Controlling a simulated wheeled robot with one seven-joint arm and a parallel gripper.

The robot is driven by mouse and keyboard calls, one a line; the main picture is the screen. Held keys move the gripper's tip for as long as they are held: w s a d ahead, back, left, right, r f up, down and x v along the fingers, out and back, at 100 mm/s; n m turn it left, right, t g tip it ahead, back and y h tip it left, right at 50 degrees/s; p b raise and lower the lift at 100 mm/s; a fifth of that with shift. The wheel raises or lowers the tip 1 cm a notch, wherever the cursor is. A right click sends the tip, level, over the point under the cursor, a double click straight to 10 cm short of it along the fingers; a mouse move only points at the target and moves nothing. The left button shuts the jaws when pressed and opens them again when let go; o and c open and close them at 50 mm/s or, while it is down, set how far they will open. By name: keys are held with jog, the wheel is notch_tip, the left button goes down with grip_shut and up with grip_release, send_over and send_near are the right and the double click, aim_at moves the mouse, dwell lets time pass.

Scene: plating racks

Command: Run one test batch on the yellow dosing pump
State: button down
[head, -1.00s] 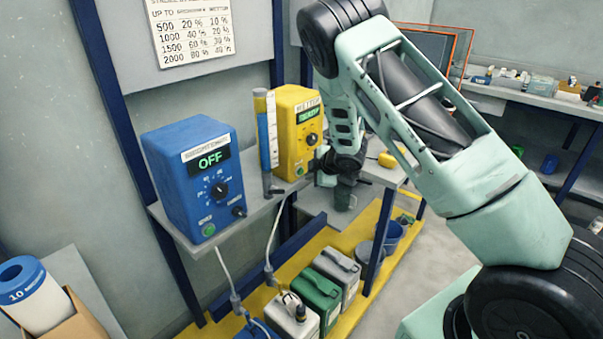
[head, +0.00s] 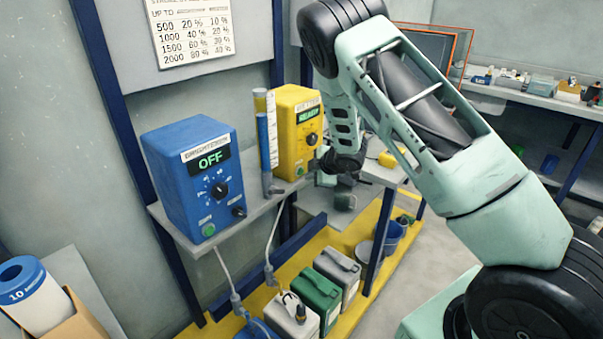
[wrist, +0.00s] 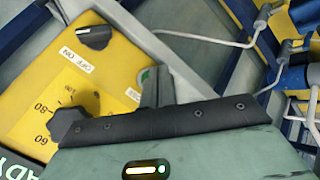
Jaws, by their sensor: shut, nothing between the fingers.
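The yellow dosing pump (head: 296,130) stands on the grey shelf. The wrist view shows the pump's yellow face (wrist: 50,70) with a black dial knob (wrist: 68,126) by the marks 60 and 80, and a black switch (wrist: 95,37) beside an OFF/ON label. A green button (wrist: 146,76) is partly hidden by my fingers. My gripper (wrist: 157,76) is shut and empty in front of the button; I cannot tell whether it touches.
A blue pump (head: 190,178) reading OFF stands left on the shelf (head: 262,208). A measuring cylinder (head: 267,145) with blue contents stands between the pumps. Canisters (head: 318,290) and buckets (head: 390,237) are below. A settings chart (head: 190,30) hangs on the wall.

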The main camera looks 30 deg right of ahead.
jog(key=shift+w, duration=0.1)
dwell(0.3)
jog(key=shift+w+a, duration=0.15)
jog(key=shift+w, duration=0.15)
jog(key=shift+w+a, duration=0.15)
jog(key=shift+w, duration=0.35)
dwell(1.0)
jog(key=shift+s, duration=0.1)
jog(key=shift+s+d, duration=0.3)
jog(key=shift+s, duration=0.5)
jog(key=s, duration=0.1)
jog(key=s+d, duration=0.1)
jog(key=s, duration=0.2)
jog(key=shift+s+d+b, duration=0.3)
jog(key=shift+s+d, duration=0.05)
dwell(0.6)
